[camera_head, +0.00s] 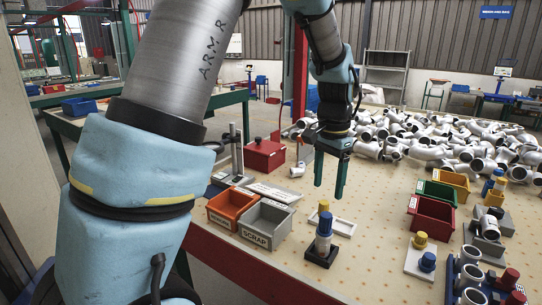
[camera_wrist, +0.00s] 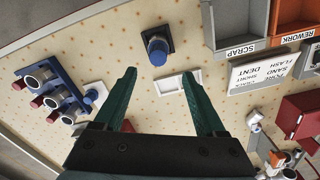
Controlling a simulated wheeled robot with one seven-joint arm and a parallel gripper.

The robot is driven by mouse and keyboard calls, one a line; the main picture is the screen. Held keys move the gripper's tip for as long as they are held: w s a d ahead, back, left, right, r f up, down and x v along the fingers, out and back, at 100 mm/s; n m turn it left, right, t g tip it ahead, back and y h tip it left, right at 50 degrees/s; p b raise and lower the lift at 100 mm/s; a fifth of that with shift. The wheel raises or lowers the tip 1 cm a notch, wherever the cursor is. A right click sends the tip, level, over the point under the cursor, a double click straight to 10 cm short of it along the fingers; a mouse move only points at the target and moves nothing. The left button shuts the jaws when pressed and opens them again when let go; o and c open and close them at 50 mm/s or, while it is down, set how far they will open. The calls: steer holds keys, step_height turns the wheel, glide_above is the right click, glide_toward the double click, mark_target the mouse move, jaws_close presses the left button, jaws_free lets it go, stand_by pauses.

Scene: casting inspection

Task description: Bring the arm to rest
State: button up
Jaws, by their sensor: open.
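My gripper (camera_head: 329,188) hangs pointing down above the inspection table (camera_head: 380,235), fingers apart with nothing between them. In the wrist view my gripper (camera_wrist: 160,72) also shows two green fingers spread wide. The fingers are clear of the table and touch nothing. My arm reaches in from the upper left and bends down at the wrist.
A grey scrap bin (camera_head: 262,238) and an orange rework bin (camera_head: 228,222) stand left of the tray.

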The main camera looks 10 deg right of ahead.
steer(key=s+a+f+n, duration=0.1)
steer(key=a+n, duration=0.5)
steer(key=a, duration=0.9)
steer(key=s+a+f+n+t, duration=0.1)
steer(key=s+a+n, duration=0.2)
steer(key=a, duration=1.1)
steer(key=n, duration=0.2)
steer(key=shift+a+n+t, duration=0.3)
steer(key=shift+a+n, duration=0.1)
